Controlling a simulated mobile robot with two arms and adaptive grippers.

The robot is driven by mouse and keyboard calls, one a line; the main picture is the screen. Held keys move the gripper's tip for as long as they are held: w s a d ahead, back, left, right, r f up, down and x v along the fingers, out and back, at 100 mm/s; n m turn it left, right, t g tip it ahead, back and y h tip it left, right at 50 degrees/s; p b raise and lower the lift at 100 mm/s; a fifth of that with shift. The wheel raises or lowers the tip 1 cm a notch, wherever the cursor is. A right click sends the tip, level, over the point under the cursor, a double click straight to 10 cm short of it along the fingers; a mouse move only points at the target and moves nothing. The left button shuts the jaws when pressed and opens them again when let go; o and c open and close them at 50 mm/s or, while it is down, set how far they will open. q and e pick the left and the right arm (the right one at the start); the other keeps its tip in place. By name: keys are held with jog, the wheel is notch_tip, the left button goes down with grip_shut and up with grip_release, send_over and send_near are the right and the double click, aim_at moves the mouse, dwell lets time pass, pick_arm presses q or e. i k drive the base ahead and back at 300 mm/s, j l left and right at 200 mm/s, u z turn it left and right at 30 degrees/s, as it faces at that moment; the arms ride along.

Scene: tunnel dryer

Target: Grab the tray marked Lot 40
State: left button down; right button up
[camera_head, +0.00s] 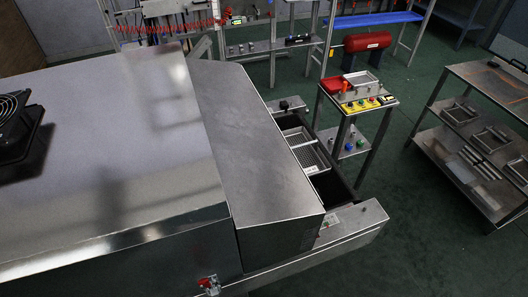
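No lot marking is readable on any tray from here, so I cannot tell which one is Lot 40. A grey mesh tray (311,158) lies in the dark opening at the right end of the dryer (255,145), partly covered by the dryer's hood. A small metal tray (361,79) sits on the small stand. Neither of my grippers is in view.
The small stand (351,104) has coloured buttons and a red object on top. A metal shelf rack (486,92) stands at right. A workbench (270,46) and a red tank (367,41) are behind. Green floor (420,230) is clear between dryer and rack.

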aim_at(306, 150)
jog(key=l+u, duration=0.3)
jog(key=u, duration=0.2)
jog(key=l+u, duration=0.35)
jog(key=u, duration=0.15)
jog(key=l+u, duration=0.45)
jog(key=k+l+u, duration=0.1)
jog(key=l, duration=0.35)
jog(key=k+l+u, duration=0.15)
jog(key=k+l, duration=0.2)
jog(key=k+l+u, duration=0.1)
jog(key=k+l, duration=0.15)
jog(key=l, duration=0.25)
